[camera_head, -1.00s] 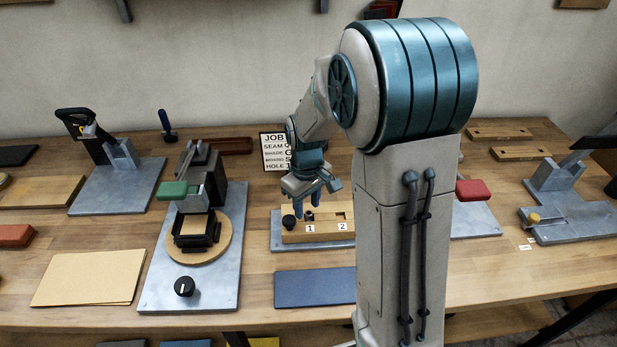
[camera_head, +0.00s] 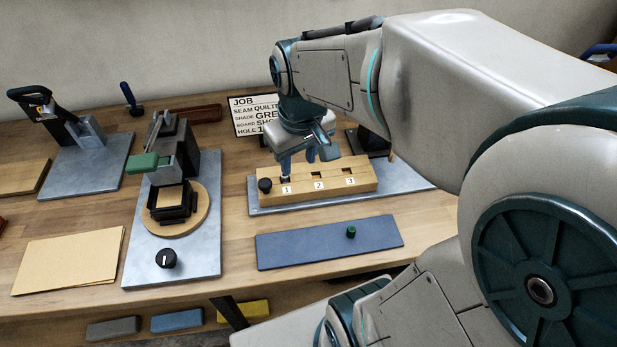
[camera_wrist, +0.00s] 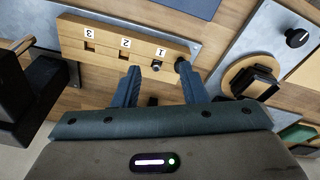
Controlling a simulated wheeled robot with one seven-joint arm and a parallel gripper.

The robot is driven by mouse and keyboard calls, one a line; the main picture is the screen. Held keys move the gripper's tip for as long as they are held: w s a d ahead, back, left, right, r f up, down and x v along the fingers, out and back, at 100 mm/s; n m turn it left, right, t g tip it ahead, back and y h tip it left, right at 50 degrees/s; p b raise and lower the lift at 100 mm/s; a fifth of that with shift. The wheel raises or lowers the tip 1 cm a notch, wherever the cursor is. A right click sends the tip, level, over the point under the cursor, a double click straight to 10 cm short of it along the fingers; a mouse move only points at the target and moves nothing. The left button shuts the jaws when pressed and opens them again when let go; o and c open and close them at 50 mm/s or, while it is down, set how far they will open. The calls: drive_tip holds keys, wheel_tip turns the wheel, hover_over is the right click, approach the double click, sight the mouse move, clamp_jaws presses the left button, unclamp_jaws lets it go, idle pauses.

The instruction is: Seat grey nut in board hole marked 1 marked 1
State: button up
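The wooden board (camera_head: 330,184) has holes marked 1, 2 and 3. A small grey nut (camera_wrist: 157,67) shows at the hole marked 1 in the wrist view; whether it sits fully down in the hole I cannot tell. In the head view, hole 1 (camera_head: 285,180) is partly hidden by a finger. My gripper (camera_wrist: 161,72) is over this end of the board, its two fingers apart, one on each side of the nut with gaps visible. Holes 2 (camera_wrist: 124,57) and 3 (camera_wrist: 90,47) look empty.
A black knob (camera_head: 265,185) stands beside hole 1, close to one finger. A blue mat (camera_head: 300,245) with a green peg (camera_head: 351,232) lies in front. A job sign (camera_head: 252,115) stands behind. A green-handled press (camera_head: 172,160) is to the left.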

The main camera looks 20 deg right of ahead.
drive_tip(key=s+m+t, duration=0.1)
drive_tip(key=s+m, duration=0.1)
drive_tip(key=s, duration=0.5)
drive_tip(key=shift+f, duration=0.4)
